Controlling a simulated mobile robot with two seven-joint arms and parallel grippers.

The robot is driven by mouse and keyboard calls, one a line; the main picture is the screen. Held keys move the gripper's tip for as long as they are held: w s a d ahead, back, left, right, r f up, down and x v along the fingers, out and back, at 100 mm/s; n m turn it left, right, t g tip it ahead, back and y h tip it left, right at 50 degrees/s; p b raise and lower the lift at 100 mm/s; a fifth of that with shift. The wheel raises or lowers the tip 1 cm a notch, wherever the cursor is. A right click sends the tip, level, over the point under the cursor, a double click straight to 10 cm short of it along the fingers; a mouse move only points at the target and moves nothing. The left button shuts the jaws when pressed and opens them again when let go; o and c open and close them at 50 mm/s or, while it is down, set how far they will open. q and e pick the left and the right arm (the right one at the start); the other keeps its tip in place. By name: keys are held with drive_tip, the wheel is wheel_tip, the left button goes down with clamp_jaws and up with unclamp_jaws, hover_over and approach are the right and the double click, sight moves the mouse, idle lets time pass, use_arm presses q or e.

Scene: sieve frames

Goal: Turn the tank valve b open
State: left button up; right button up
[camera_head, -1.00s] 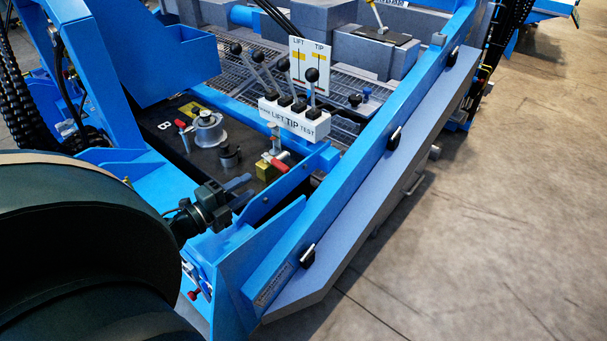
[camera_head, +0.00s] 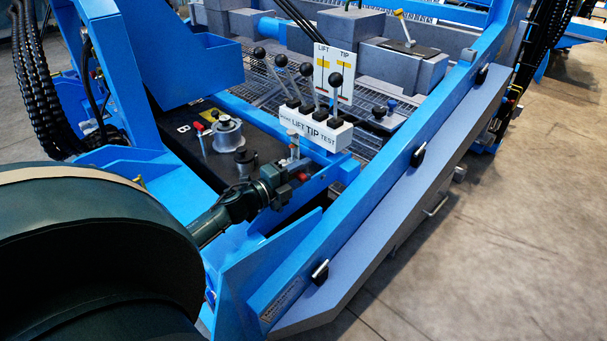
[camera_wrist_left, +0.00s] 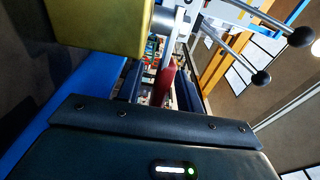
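The black tank top (camera_head: 185,150) bears a white letter B (camera_head: 183,128). A valve with a red lever stands at its right end; its grey stem (camera_head: 293,148) and a little red (camera_head: 303,176) show beside my left gripper (camera_head: 291,184). In the left wrist view the red lever (camera_wrist_left: 167,82) lies between the two dark fingers (camera_wrist_left: 160,88), with a gap on its left side; the gripper is open around it. The brass block (camera_wrist_left: 105,25) is close above the fingers. Another small red handle (camera_head: 199,127) stands near the B. My right gripper is out of view.
A white lever box marked LIFT TIP (camera_head: 316,128) with several black-knobbed levers stands just behind the valve. A silver cap (camera_head: 227,133) and a dark cap (camera_head: 246,160) are left of it. A blue frame rail (camera_head: 385,175) runs along the right.

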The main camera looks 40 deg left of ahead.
use_arm(q)
drive_tip(key=shift+w, duration=0.45)
clamp_jaws()
idle(0.4)
